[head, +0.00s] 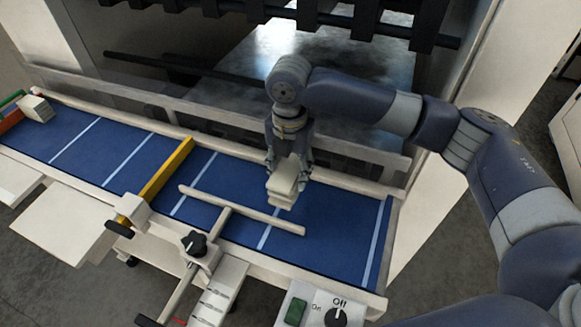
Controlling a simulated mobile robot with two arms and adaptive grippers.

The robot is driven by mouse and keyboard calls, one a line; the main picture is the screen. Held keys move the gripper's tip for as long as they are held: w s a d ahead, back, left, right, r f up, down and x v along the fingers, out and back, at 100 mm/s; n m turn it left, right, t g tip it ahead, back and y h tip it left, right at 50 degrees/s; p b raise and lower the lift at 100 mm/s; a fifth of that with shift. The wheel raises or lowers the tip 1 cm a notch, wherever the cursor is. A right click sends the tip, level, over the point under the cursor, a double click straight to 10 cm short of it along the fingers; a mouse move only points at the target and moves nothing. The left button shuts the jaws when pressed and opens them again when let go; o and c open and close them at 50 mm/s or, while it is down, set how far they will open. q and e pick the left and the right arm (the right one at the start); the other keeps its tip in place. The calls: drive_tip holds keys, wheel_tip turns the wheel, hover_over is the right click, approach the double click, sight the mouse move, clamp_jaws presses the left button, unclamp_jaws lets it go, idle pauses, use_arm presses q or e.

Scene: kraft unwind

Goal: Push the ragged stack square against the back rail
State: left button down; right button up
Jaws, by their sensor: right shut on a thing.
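My right gripper (284,163) points down over the blue bed, shut on a small cream stack (283,186) of layered pieces whose edges look uneven. I cannot tell whether the stack touches the bed. The cream back rail (165,101) runs along the far side of the blue bed (330,235), behind the gripper. A second small cream stack (38,107) sits at the far left end of the bed. My left gripper is not in view.
A cream T-shaped pusher bar (245,213) lies across the bed just in front of the held stack. A yellow bar (166,170) crosses the bed to the left. A knob panel (337,316) is at the front. The bed's right end is clear.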

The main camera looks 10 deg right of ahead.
drive_tip(key=shift+w+a+f+b, duration=0.1)
drive_tip(key=shift+a+f+b, duration=0.15)
drive_tip(key=shift+f+b, duration=0.5)
drive_tip(key=shift+b, duration=0.2)
drive_tip(key=f+b, duration=0.2)
drive_tip(key=shift+d+b, duration=0.1)
drive_tip(key=shift+b, duration=0.3)
drive_tip(key=shift+f, duration=0.6)
drive_tip(key=shift+w+d+p, duration=0.5)
drive_tip(key=shift+w, duration=0.35)
drive_tip(key=shift+w+d+r, duration=0.1)
drive_tip(key=shift+w, duration=0.05)
idle(1.3)
